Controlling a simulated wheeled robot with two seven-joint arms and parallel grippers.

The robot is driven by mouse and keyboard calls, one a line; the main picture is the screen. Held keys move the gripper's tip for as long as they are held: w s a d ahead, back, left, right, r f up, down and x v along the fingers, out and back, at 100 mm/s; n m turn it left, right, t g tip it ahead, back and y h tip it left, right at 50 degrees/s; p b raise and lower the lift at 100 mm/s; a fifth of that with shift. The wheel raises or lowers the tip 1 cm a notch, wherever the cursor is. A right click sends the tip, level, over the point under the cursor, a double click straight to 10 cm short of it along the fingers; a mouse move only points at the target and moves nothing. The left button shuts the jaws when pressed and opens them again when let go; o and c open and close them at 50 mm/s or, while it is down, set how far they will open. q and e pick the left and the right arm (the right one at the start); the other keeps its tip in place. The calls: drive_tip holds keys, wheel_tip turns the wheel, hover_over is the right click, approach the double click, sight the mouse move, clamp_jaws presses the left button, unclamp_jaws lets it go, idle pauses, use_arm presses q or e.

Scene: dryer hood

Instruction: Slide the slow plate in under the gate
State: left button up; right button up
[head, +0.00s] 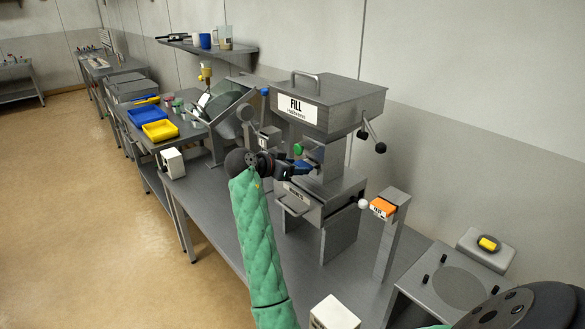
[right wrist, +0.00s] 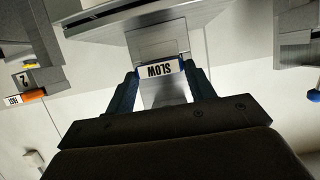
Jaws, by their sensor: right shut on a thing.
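My right gripper (head: 306,168) is in front of the machine with the FILL hopper (head: 325,98), level with the gap below the hopper. In the right wrist view its two dark blue fingers (right wrist: 162,85) are shut on the slow plate (right wrist: 161,70), a small grey plate with a white SLOW label that reads upside down there. The plate's far end points toward the machine's grey metalwork (right wrist: 150,20). I cannot tell whether it touches or is under the gate, which I cannot pick out clearly. The plate is mostly hidden in the head view. My left gripper is not in view.
A post with an orange-topped block (head: 383,207) stands right of the machine. A small tray (head: 293,203) juts out below my gripper. A white box (head: 333,314) is on the near bench. Yellow (head: 160,130) and blue bins are farther left.

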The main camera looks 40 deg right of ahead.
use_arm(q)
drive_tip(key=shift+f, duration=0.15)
use_arm(e)
drive_tip(key=shift+w+d, duration=0.1)
drive_tip(key=shift+d, duration=1)
drive_tip(key=o, duration=1.3)
drive_tip(key=shift+o, duration=0.2)
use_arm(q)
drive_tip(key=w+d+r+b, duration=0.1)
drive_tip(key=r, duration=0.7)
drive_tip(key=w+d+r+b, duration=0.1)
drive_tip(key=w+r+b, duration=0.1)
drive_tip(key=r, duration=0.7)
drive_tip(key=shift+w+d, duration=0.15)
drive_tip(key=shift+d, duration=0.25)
use_arm(e)
drive_tip(key=v, duration=0.7)
drive_tip(key=shift+a+r, duration=0.2)
drive_tip(key=shift+a, duration=0.1)
